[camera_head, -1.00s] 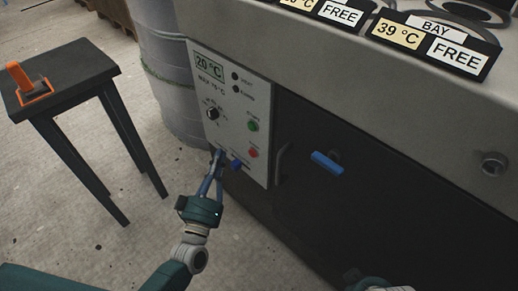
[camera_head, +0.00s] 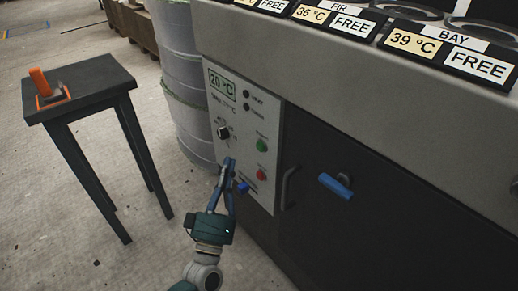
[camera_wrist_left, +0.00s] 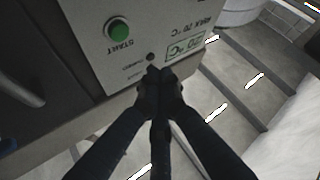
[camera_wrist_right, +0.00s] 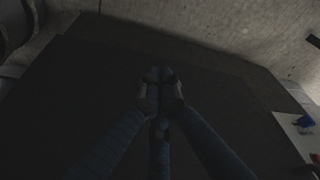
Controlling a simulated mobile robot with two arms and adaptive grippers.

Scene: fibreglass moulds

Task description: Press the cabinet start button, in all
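The green start button (camera_head: 262,145) is on the pale control panel (camera_head: 248,108) on the cabinet's front. It also shows in the left wrist view (camera_wrist_left: 118,28), labelled START. My left gripper (camera_head: 228,163) is in front of the panel, just below the black knob (camera_head: 223,132) and left of the red button (camera_head: 261,174) in the head view. Its fingers are together and empty. In the left wrist view its tips (camera_wrist_left: 158,74) appear beside a small dark indicator, apart from the start button. My right gripper (camera_wrist_right: 158,76) is shut and empty before a dark surface.
A blue part (camera_head: 243,187) sits low on the panel. A blue handle (camera_head: 336,186) sticks out from the dark cabinet front. A small dark table (camera_head: 90,82) with an orange device (camera_head: 48,92) stands left; a grey drum (camera_head: 182,70) stands behind the panel's left edge.

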